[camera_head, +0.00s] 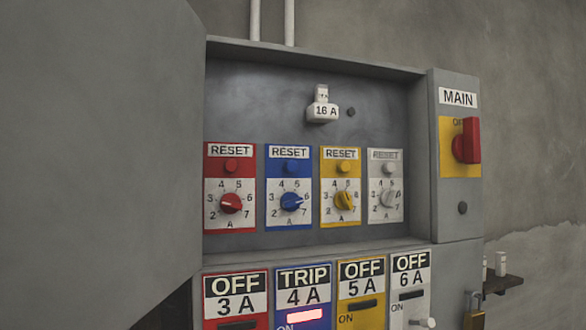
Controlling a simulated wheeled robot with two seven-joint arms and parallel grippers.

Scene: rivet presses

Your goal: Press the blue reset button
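The blue reset button (291,169) is a small round button under a RESET label, on the blue panel (272,217) inside the open grey cabinet. A blue dial (291,202) with a numbered scale sits below it. Under that, a TRIP 4A plate (303,286) has a lit pinkish-red window (304,315). Neither of my grippers is in view, and nothing touches the button.
A large grey door (95,150) stands open, filling the left side. Red (231,165), yellow (343,167) and white (389,168) reset buttons flank the blue one. A red MAIN switch (466,141) is at right, with a padlock (474,310) below.

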